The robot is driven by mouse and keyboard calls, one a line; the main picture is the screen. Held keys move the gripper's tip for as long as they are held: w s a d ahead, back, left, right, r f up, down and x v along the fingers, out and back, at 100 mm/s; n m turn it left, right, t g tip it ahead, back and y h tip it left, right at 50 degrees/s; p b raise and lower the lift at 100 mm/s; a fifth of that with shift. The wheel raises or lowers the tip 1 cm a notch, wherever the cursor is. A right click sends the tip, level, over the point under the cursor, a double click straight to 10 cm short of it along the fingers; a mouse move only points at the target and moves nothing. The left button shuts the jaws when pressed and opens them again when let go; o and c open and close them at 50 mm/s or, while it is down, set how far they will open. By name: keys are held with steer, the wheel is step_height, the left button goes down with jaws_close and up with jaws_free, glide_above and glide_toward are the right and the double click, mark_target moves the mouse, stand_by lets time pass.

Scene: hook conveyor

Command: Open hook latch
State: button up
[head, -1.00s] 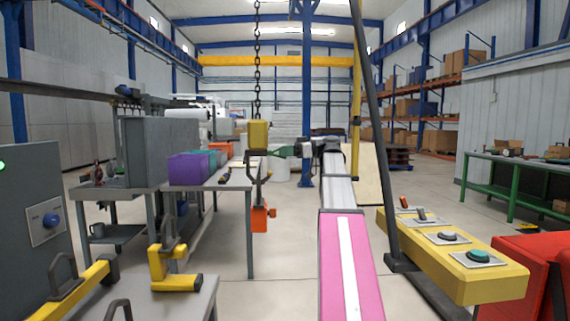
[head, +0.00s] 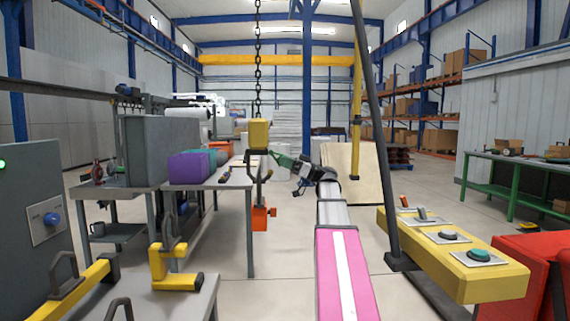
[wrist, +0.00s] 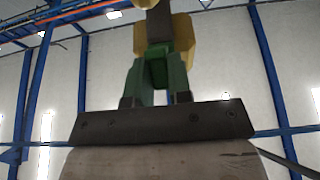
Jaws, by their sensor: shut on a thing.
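The crane hook (head: 256,170) is dark and hangs below a yellow block (head: 258,134) on a chain. An orange load (head: 262,217) hangs under the hook. My gripper (head: 274,155), with green fingers, reaches the hook's right side just below the yellow block. It is shut on the hook latch, which is largely hidden between the fingers. In the wrist view my gripper (wrist: 158,65) points up at a dark part (wrist: 160,25) with the yellow block (wrist: 181,35) around it.
A grey table (head: 238,183) with purple and teal bins (head: 188,168) stands behind the hook to the left. A yellow button box (head: 450,262) is at right. Yellow hooked pieces lie on a front-left table (head: 190,305). Open floor surrounds the load.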

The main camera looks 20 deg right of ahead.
steer(key=shift+f, duration=0.15)
steer(key=shift+d, duration=0.1)
steer(key=shift+d+r+h, duration=0.1)
steer(key=shift+r+h, duration=0.2)
steer(key=shift+s+d+r+g+h, duration=0.1)
steer(key=shift+r+g+h, duration=0.2)
steer(key=shift+h, duration=0.6)
steer(key=shift+r+g+h, duration=0.4)
steer(key=shift+r+h, duration=0.65)
steer(key=shift+h, duration=0.15)
steer(key=shift+r, duration=0.1)
steer(key=shift+w+a+r+g+h, duration=0.1)
steer(key=shift+a+r+g+h, duration=0.1)
steer(key=shift+r+h, duration=0.4)
steer(key=shift+w+a+r+g+h, duration=0.1)
steer(key=shift+a+r+h, duration=0.1)
steer(key=shift+r+h, duration=0.4)
